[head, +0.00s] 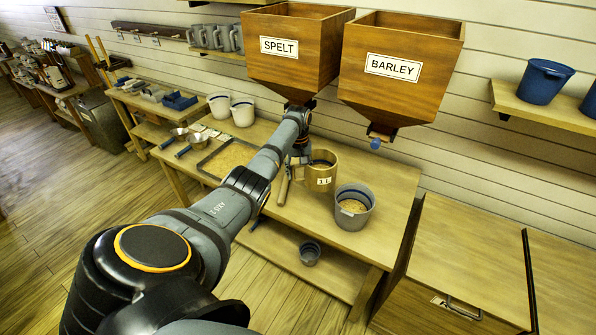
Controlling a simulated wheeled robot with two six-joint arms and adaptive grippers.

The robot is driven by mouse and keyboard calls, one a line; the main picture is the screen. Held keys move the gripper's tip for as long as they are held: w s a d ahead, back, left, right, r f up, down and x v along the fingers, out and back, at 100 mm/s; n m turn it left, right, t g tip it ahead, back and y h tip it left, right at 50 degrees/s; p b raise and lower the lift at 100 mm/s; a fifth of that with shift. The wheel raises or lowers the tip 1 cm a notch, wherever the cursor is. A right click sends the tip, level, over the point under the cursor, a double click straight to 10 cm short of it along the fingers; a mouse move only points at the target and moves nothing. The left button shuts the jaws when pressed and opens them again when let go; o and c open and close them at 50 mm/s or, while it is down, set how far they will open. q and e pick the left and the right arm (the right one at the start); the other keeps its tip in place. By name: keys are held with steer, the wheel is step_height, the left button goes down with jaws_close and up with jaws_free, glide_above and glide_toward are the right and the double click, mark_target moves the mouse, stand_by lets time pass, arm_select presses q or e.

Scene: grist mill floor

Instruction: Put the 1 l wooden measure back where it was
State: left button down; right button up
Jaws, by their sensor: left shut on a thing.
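The 1 l wooden measure (325,184), a light wooden cylinder with a white label, is upright on or just above the workbench (385,185); I cannot tell which. It is below the spelt hopper and left of a grey bucket. My left gripper (296,163) is at its left side, shut, with the measure's handle side between my arm and the cup. My own arm partly hides the fingers. My right gripper is not in view.
A grey bucket (354,211) with grain stands right of the measure. The spelt hopper (292,62) and barley hopper (395,85) hang above. The bench's right end is bare.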

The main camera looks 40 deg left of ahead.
arm_select(q)
steer(key=s+d+f+m, duration=0.1)
steer(key=s+d+m, duration=0.3)
steer(key=d, duration=0.7)
steer(key=s+d+f+m, duration=0.1)
steer(key=s+d+m, duration=0.3)
steer(key=d, duration=0.6)
steer(key=s+d+f+m, duration=0.1)
steer(key=s+d+m, duration=0.3)
steer(key=d, duration=0.7)
step_height(320, 180, down, 12)
steer(key=n+b, duration=0.1)
steer(key=b, duration=1)
steer(key=shift+s+a+r, duration=0.2)
steer(key=shift+s+a, duration=0.05)
steer(key=shift+a, duration=0.2)
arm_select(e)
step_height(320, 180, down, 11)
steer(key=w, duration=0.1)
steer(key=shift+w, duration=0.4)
